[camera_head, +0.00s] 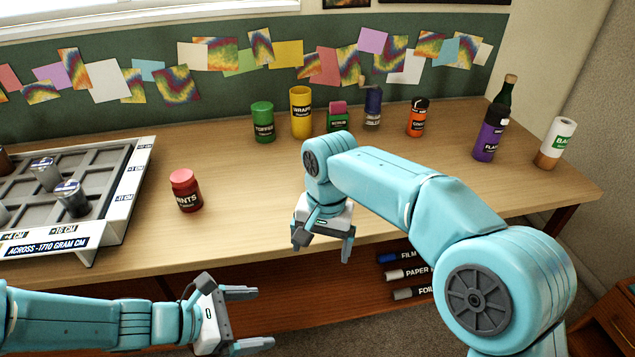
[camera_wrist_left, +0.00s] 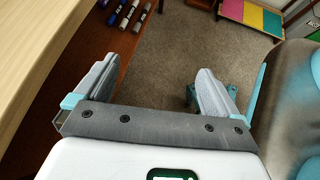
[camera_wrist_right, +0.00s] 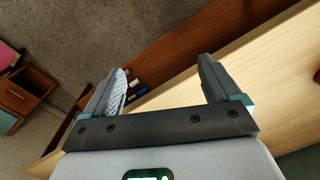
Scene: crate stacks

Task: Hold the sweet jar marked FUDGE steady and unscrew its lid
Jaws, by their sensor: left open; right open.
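I cannot read FUDGE on any jar. A red jar with a lighter red lid (camera_head: 185,190) stands upright on the desk, its label ending in "NTS". A green jar marked TOFFEE (camera_head: 263,122) stands at the back. A small jar with a pink lid (camera_head: 338,116), a blue jar (camera_head: 373,108) and an orange jar with a black lid (camera_head: 417,118) stand to its right, their labels too small to read surely. My left gripper (camera_head: 258,319) is open and empty before the desk's front edge. My right gripper (camera_head: 323,243) is open and empty near that edge, apart from every jar.
A yellow container (camera_head: 300,112) stands beside the green jar. A purple bottle (camera_head: 490,135) and a white roll (camera_head: 556,143) stand at the right. A compartmented tray (camera_head: 140,175) with weights fills the desk's left. The middle of the desk (camera_head: 235,190) is clear.

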